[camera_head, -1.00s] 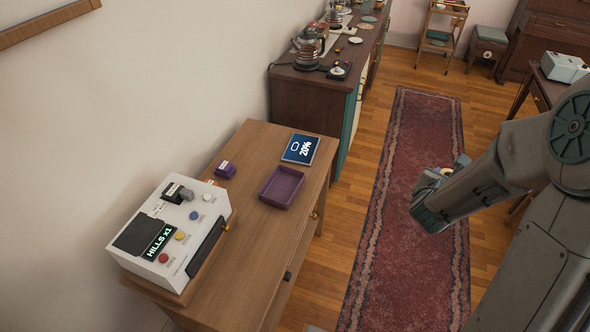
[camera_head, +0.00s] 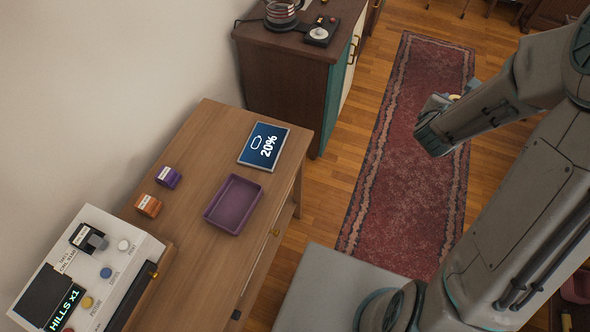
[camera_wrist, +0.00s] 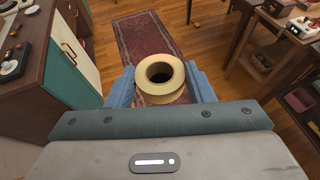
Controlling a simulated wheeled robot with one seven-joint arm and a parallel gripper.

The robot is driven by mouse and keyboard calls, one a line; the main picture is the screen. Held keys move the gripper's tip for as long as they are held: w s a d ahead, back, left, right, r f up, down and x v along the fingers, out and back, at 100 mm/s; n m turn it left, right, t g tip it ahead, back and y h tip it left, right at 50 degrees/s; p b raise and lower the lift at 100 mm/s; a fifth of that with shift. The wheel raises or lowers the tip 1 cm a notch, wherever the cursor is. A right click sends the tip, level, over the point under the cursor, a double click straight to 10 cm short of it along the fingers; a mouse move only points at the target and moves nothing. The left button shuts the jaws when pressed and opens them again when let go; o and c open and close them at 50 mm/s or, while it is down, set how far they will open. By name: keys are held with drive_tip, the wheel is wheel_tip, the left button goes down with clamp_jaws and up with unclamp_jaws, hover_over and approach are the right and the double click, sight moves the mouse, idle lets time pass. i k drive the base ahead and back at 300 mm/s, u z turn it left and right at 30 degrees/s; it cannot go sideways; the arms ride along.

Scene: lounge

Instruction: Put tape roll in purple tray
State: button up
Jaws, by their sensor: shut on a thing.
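The tape roll (camera_wrist: 160,74) is pale yellow with a dark hole. In the wrist view it sits between the two blue fingers of my gripper (camera_wrist: 162,88), which is shut on it. In the head view my gripper (camera_head: 436,118) is above the red runner, and only a small pale bit of the roll shows past it. The purple tray (camera_head: 233,204) lies empty on the wooden desk at the left, well apart from my gripper.
A white button machine (camera_head: 90,270) fills the near end. A dark cabinet (camera_head: 290,80) stands beyond the desk.

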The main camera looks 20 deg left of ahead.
sight(235, 205)
drive_tip(key=i, duration=2.35)
drive_tip(key=u, duration=5.5)
drive_tip(key=i, duration=0.5)
